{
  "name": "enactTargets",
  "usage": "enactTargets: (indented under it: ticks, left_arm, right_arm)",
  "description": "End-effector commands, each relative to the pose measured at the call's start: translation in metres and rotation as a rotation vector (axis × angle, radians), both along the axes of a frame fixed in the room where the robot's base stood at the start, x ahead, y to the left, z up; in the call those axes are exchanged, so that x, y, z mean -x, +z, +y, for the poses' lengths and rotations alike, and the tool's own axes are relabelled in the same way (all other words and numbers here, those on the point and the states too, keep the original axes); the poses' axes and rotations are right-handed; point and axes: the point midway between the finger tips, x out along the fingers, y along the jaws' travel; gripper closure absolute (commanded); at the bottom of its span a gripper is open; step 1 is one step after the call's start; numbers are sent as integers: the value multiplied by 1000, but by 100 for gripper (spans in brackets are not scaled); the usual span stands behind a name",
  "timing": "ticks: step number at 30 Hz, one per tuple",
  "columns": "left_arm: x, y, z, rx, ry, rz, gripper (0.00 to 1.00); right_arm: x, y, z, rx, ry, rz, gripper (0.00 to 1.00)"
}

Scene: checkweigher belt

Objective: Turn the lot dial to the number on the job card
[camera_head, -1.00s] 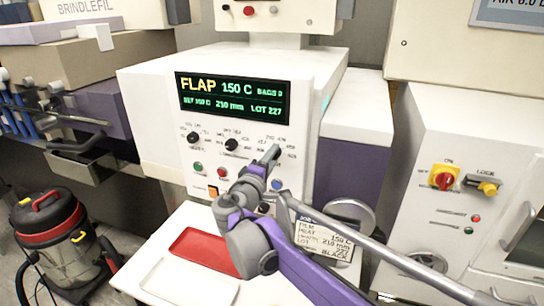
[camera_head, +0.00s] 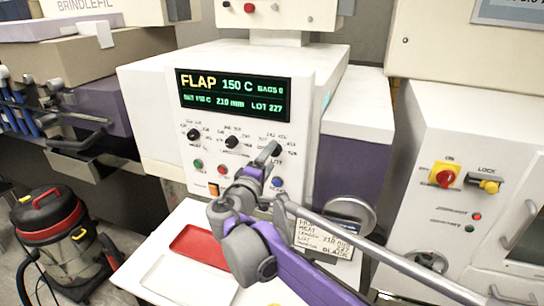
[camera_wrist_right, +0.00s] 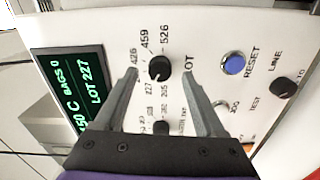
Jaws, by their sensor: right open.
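The lot dial (camera_wrist_right: 159,69) is a small black knob on the white panel, ringed by printed numbers including 426, 459, 526 and 227. My right gripper (camera_wrist_right: 160,74) is open, with one finger on each side of the knob; I cannot tell whether they touch it. In the head view the right gripper (camera_head: 268,153) is at the panel, partly covering the dial. The green display (camera_head: 233,95) reads LOT 227. My left gripper is out of view.
A blue RESET button (camera_wrist_right: 232,64) and a LINE knob (camera_wrist_right: 284,88) sit near the dial. Two more black knobs are left of it in the head view. A red tray (camera_head: 205,246) lies below the panel.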

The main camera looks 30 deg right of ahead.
Motion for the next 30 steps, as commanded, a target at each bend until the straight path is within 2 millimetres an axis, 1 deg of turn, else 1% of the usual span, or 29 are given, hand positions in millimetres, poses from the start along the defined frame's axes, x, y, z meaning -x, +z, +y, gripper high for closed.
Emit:
enactTargets:
  ticks: [1, 6, 12, 17, 30]
  left_arm:
    - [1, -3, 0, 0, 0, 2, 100]
    - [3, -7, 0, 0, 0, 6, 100]
    - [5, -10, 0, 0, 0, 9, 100]
    - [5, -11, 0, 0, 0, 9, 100]
    - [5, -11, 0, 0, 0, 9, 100]
  right_arm:
    - [7, -2, 9, 0, 6, 2, 28]
    - [30, -2, 37, 0, 5, 2, 28]
    - [50, -1, 59, -1, 4, 2, 28]
    - [56, -1, 66, -1, 2, 1, 28]
    - [56, 0, 66, 0, 0, 0, 28]
